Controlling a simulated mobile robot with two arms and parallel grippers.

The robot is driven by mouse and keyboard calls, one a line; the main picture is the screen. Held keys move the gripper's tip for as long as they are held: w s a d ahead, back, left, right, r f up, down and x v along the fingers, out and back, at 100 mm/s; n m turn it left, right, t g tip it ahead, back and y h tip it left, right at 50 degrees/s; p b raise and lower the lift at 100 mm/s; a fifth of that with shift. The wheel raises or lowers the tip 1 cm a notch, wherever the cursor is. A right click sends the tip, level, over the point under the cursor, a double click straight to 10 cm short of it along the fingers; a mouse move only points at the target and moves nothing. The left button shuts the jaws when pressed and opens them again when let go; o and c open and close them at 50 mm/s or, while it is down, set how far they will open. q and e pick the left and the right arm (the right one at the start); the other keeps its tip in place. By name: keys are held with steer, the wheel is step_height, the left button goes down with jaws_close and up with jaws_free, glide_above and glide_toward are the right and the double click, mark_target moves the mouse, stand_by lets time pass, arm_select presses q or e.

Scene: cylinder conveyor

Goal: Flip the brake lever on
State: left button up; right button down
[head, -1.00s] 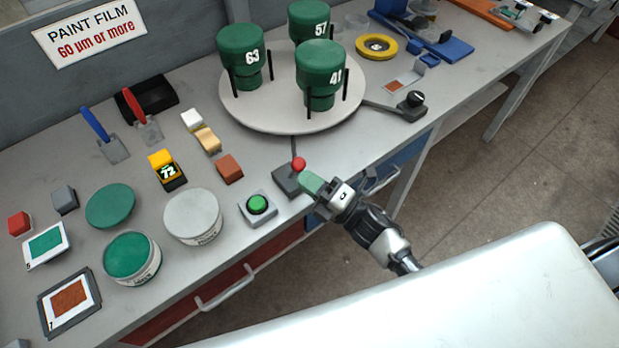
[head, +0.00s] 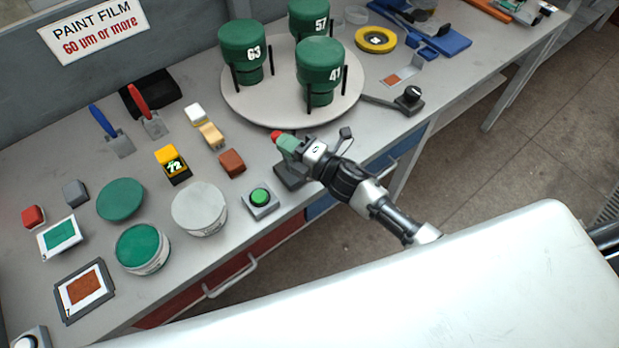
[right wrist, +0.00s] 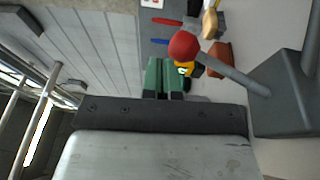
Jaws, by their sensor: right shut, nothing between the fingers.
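The brake lever has a red ball knob (head: 276,135) on a rod, above a dark grey base (head: 291,178) at the table's front edge. In the right wrist view the red knob (right wrist: 184,46), the grey rod (right wrist: 232,73) and the base (right wrist: 282,97) are clear. My right gripper (head: 287,145) is shut and empty, its green fingertips right by the knob. In the right wrist view the fingertips (right wrist: 163,75) are just left of the knob; I cannot tell whether they touch. In the head view the gripper hides most of the rod. My left gripper is not in view.
A green push button (head: 260,196) stands left of the lever base. A round turntable (head: 262,112) with green cylinders stands behind. A brown block (head: 232,162) and paint tins (head: 199,213) lie to the left. A black-knobbed handle (head: 412,95) sticks out at the right.

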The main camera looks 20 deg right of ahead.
steer(key=shift+w+a, duration=0.15)
steer(key=shift+w, duration=0.15)
steer(key=shift+r, duration=0.15)
stand_by(0.3)
steer(key=shift+r, duration=0.1)
